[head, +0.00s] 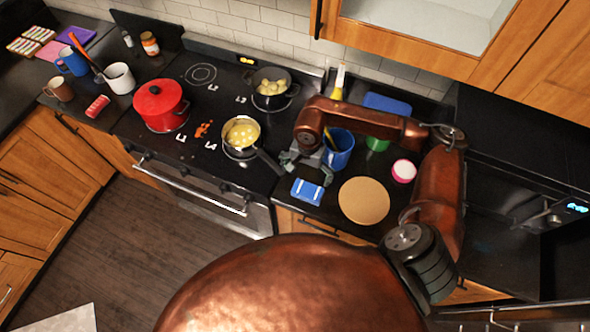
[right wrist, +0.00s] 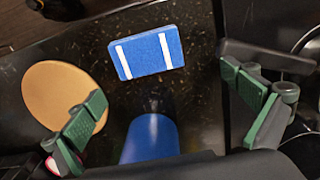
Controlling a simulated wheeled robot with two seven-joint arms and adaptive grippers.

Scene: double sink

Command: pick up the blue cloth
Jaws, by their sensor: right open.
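The blue cloth (head: 307,192) is a small folded rectangle with two white stripes. It lies flat on the black counter, near its front edge, to the right of the stove. The cloth also shows whole in the right wrist view (right wrist: 146,52), apart from the fingers. My right gripper (head: 306,167) is open and empty above the counter, just behind the cloth in the head view. In the right wrist view its green-padded fingers are spread wide, with the cloth beyond their tips. My left gripper does not show.
A blue cup (head: 340,150) stands right beside my right gripper and between its fingers' lines in the wrist view (right wrist: 150,138). A round tan board (head: 364,201) lies right of the cloth. A pan of yellow food (head: 241,132) and a red pot (head: 161,105) are on the stove.

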